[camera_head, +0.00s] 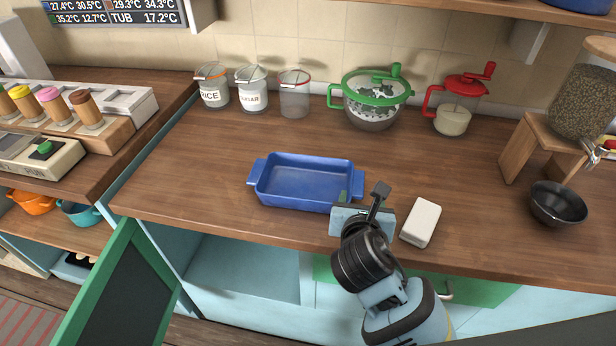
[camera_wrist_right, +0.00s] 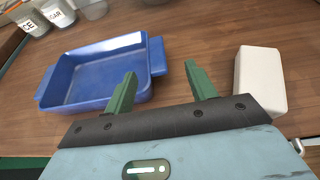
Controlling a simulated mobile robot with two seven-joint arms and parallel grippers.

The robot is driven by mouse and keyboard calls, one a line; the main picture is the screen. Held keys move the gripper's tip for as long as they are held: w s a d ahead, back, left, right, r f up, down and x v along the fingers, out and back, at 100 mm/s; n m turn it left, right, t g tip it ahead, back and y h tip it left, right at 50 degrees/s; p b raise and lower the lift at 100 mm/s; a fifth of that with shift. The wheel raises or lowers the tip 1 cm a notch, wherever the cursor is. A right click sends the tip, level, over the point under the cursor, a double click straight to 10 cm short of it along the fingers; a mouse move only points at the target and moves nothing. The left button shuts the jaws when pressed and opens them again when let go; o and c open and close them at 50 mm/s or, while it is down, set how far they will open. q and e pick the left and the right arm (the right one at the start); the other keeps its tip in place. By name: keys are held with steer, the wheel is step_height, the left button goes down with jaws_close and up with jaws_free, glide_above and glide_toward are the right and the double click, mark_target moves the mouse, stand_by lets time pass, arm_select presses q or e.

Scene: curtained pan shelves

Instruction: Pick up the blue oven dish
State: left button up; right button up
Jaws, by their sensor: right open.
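The blue oven dish (camera_head: 302,181) is an empty rectangular dish with a handle at each short end. It sits upright on the wooden counter. It also shows at the left in the right wrist view (camera_wrist_right: 92,70). My right gripper (camera_head: 362,192) is at the dish's right end, near its right handle. In the right wrist view its two green fingers (camera_wrist_right: 160,88) are apart with bare counter between them. The left finger overlaps the dish's near right corner in the picture; I cannot tell whether they touch. My left gripper is not in view.
A white block (camera_head: 421,222) lies on the counter (camera_head: 225,150) just right of my right gripper. A black bowl (camera_head: 558,204) stands farther right. Jars, a green-lidded bowl (camera_head: 370,100) and a red-lidded jug (camera_head: 458,105) line the back. A green-framed door (camera_head: 125,290) hangs open at lower left.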

mark_target(357, 181)
steer(key=shift+w+f, duration=0.25)
steer(key=shift+w, duration=0.05)
steer(key=shift+w+d+f, duration=0.2)
steer(key=shift+w, duration=0.25)
steer(key=shift+w+f, duration=0.15)
steer(key=shift+w, duration=0.35)
steer(key=shift+w+f, duration=0.1)
steer(key=shift+w, duration=0.2)
steer(key=x, duration=0.3)
steer(key=shift+w+a+f+b, duration=0.15)
steer(key=shift+w+b, duration=0.15)
steer(key=shift+b, duration=0.1)
steer(key=shift+w, duration=0.45)
jaws_close()
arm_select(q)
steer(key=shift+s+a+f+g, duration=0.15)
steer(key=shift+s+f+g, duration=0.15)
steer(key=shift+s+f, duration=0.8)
